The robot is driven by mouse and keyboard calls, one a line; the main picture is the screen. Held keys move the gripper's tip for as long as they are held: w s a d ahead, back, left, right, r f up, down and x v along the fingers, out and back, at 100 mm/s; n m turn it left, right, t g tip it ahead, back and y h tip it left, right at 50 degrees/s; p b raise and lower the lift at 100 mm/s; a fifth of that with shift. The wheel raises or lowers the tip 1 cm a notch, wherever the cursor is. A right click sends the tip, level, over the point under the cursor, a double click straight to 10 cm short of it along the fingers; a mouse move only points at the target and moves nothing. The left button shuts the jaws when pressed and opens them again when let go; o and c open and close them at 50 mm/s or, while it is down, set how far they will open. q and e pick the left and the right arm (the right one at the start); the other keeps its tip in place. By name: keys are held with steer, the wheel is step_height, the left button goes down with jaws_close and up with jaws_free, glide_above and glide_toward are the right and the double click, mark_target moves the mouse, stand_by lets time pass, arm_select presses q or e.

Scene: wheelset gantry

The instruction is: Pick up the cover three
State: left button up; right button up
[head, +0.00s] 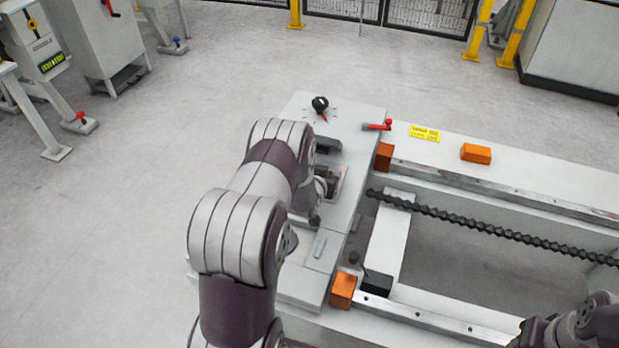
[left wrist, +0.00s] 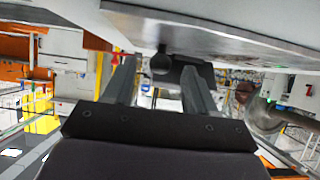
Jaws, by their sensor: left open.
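No part is readably marked as cover three. A flat grey cover plate (head: 322,250) lies on the gantry's near end, with a dark fitting (head: 327,145) beyond my wrist. My left arm reaches over this end and hides part of it. In the left wrist view my left gripper (left wrist: 160,65) has its two fingers apart. A small dark round knob shows between the fingertips, under the edge of a grey plate (left wrist: 215,35). I cannot tell whether the fingers touch it. My right arm shows at the lower right of the head view; its jaws are not clear.
A black knob (head: 320,104) and a red-handled lever (head: 377,126) stand on the gantry top. Orange blocks (head: 476,153) sit by the rails. A dark screw shaft (head: 490,228) crosses the open bay. Bare floor (head: 110,210) lies to the left.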

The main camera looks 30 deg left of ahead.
arm_select(q)
steer(key=shift+r, duration=0.15)
steer(key=shift+c, duration=1.3)
jaws_close()
